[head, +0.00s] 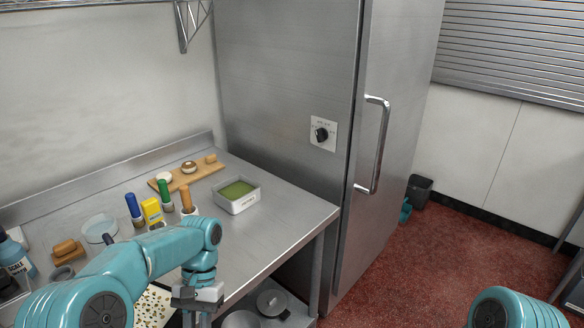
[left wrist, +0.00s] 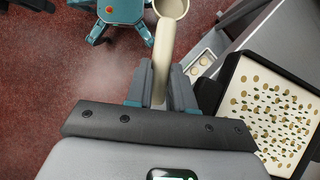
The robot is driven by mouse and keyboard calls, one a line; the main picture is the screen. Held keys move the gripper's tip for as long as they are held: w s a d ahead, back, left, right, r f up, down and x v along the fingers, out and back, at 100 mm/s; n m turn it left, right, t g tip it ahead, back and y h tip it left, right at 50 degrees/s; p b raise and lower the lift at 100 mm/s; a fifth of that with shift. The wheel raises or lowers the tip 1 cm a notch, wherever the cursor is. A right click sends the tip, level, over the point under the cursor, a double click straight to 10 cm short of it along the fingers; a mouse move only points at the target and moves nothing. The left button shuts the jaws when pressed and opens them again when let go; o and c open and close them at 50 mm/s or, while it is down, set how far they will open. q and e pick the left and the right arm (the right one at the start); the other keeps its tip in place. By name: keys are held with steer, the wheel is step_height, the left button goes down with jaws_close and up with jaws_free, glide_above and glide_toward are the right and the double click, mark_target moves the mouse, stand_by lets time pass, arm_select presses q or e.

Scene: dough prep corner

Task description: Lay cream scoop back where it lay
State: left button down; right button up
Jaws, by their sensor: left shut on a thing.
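The cream scoop (left wrist: 163,50) shows in the left wrist view, with its handle running up between the fingers and its round cup (left wrist: 171,7) cut by the top edge. My left gripper (left wrist: 161,92) is shut on the handle. In the head view my left gripper (head: 197,298) is low, at the front edge of the steel counter (head: 285,215); the scoop cannot be made out there. My right gripper is out of view; only part of my right arm shows at the bottom right.
A speckled sheet (head: 152,308) lies beside my left gripper; it also shows in the left wrist view (left wrist: 268,112). A steel cabinet (head: 285,100) borders the counter. Counter right of the tub is clear.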

arm_select(q)
steer(key=shift+s+f+n+h, duration=0.15)
steer(key=shift+f+n+h, duration=0.15)
steer(key=shift+n, duration=0.3)
steer(key=shift+w, duration=0.25)
steer(key=shift+s+r+p, duration=0.15)
steer(key=shift+r+p, duration=0.35)
steer(key=shift+r, duration=0.05)
step_height(320, 180, up, 2)
steer(key=shift+r+p, duration=0.25)
steer(key=shift+p, duration=0.9)
steer(key=shift+r+p, duration=0.65)
steer(key=shift+r, duration=0.15)
steer(key=shift+f, duration=0.15)
